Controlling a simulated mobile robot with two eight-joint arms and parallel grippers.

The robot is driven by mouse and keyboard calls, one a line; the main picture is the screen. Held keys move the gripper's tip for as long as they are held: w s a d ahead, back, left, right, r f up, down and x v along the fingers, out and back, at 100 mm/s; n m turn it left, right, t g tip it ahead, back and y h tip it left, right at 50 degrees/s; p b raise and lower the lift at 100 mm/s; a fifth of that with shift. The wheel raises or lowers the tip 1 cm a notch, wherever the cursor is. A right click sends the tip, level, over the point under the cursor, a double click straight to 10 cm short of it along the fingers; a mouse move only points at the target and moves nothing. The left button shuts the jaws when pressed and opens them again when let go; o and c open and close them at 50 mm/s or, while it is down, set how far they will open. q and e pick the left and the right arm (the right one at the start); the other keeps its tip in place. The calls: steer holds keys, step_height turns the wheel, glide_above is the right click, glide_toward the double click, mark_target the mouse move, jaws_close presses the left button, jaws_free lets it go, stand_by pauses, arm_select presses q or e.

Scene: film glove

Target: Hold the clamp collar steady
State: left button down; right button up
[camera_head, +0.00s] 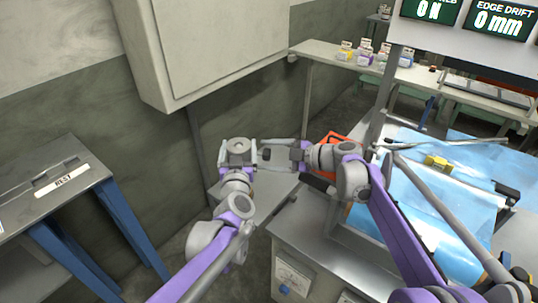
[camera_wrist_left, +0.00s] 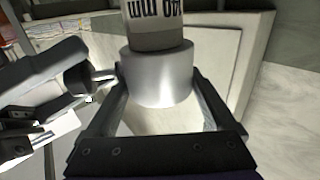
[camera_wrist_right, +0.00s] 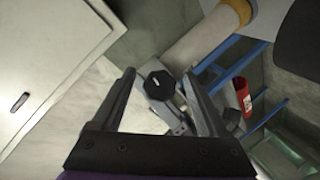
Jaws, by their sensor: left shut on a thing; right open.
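The clamp collar (camera_wrist_left: 160,80) is a smooth silver cylinder in the left wrist view. My left gripper (camera_wrist_left: 162,85) is shut on it, one finger on each side. A grey cylinder (camera_wrist_left: 155,20) with upside-down "40 mm" lettering rises above the collar. A black knob (camera_wrist_right: 159,85) shows in the right wrist view. My right gripper (camera_wrist_right: 160,75) is open, its fingers on either side of the knob; contact cannot be told. In the head view my left gripper (camera_head: 238,148) and right gripper (camera_head: 268,153) are close together, and the collar is hard to make out.
A pale cabinet (camera_head: 215,45) hangs on the wall behind. A side table (camera_head: 50,175) with a "REST" label stands at left. Blue film (camera_head: 430,185) covers the bench at right, with a yellow block (camera_head: 437,162) on it. Screens (camera_head: 490,20) read 0 N and 0 mm.

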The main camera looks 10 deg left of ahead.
jaws_close()
stand_by(0.5)
steer(key=m+g, duration=0.2)
steer(key=m, duration=0.2)
steer(key=shift+g+h, duration=0.3)
steer(key=m+g, duration=0.3)
steer(key=m, duration=0.1)
stand_by(0.3)
steer(key=shift+m, duration=0.3)
jaws_free()
